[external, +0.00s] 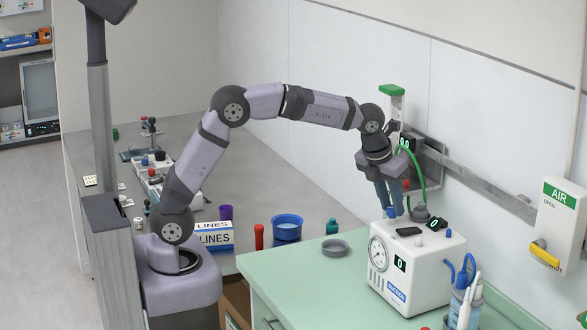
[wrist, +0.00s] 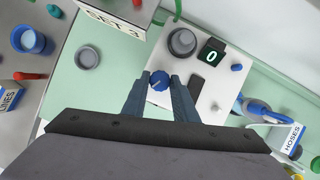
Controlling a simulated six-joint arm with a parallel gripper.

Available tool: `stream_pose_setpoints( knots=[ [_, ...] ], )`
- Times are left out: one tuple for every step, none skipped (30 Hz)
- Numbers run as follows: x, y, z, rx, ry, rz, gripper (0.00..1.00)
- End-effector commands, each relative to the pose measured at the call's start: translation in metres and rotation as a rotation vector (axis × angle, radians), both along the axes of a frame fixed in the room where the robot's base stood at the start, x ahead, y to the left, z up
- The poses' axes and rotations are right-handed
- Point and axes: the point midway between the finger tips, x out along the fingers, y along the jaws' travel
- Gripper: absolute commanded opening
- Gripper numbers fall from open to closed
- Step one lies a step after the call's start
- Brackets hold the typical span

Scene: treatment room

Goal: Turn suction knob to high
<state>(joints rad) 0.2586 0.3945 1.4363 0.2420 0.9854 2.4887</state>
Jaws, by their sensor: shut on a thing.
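The white suction unit (external: 418,262) stands on the green counter, with a round gauge (external: 377,254) and a front display (external: 401,264) reading 0. My gripper (external: 391,208) points down at the unit's top from above. In the wrist view, a blue knob (wrist: 159,81) with a light pointer mark sits between my fingertips (wrist: 160,80), and my gripper is shut on it. The upper display (wrist: 212,53) also reads 0. In the external view, my fingers partly hide the knob.
A black rectangular pad (wrist: 197,84) and a round grey port (wrist: 182,42) lie close to the knob. A green hose (external: 419,175) rises behind my gripper. A grey dish (external: 335,248) sits left of the unit. The counter's front left is clear.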

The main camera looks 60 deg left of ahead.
Motion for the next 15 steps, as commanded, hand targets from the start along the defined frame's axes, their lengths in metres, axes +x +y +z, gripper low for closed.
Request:
stream_pose_setpoints(
  knots=[
    [0.0000, 0.0000, 0.0010, 0.001, 0.000, 0.006, 0.04],
    [0.0000, -0.0001, 0.0012, 0.001, 0.000, 0.011, 0.04],
    [0.0000, -0.0002, 0.0014, 0.001, 0.001, 0.020, 0.04],
    [0.0001, -0.0003, 0.0016, 0.001, 0.001, 0.028, 0.04],
    [0.0001, -0.0003, 0.0018, 0.002, 0.002, 0.039, 0.04],
    [0.0002, -0.0002, 0.0022, 0.002, 0.002, 0.053, 0.04],
    [0.0004, -0.0004, 0.0026, 0.002, 0.002, 0.067, 0.04],
    [0.0004, -0.0006, 0.0030, 0.003, 0.002, 0.081, 0.04],
    [0.0005, -0.0010, 0.0035, 0.002, 0.002, 0.103, 0.04],
    [0.0006, -0.0013, 0.0039, 0.004, 0.001, 0.122, 0.04],
    [0.0007, -0.0014, 0.0040, 0.004, 0.002, 0.141, 0.04],
    [0.0008, -0.0019, 0.0044, 0.003, 0.002, 0.169, 0.04],
    [0.0011, -0.0021, 0.0049, 0.004, 0.001, 0.192, 0.04],
    [0.0012, -0.0020, 0.0053, 0.003, 0.001, 0.217, 0.04],
    [0.0014, -0.0023, 0.0055, 0.003, 0.002, 0.253, 0.04]
  ],
)
